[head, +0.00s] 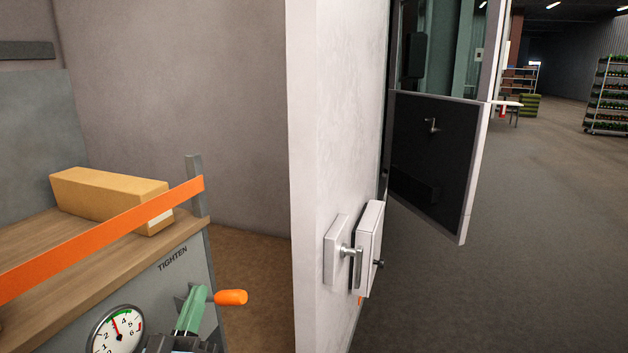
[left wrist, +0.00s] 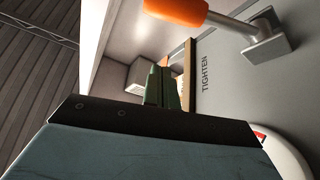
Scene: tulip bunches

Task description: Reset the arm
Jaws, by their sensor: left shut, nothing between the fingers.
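My left gripper (head: 195,305), with green fingers, is at the bottom of the head view, in front of the grey bench side. It is shut and empty; the fingers lie together in the left wrist view (left wrist: 160,88). An orange-handled lever (head: 230,297) is just right of the fingertips in the head view. In the left wrist view the orange handle (left wrist: 177,10) shows at the top, apart from the fingers. A round gauge (head: 117,330) is left of the gripper, partly cut off by the frame. My right gripper is not in view.
An orange strap (head: 110,232) runs over the wooden bench top (head: 35,238), past a cardboard box (head: 105,197). The bench side reads TIGHTEN. A pale wall end (head: 335,120) with a latch box (head: 368,250) stands to the right. An open dark door (head: 432,165) and open floor lie beyond.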

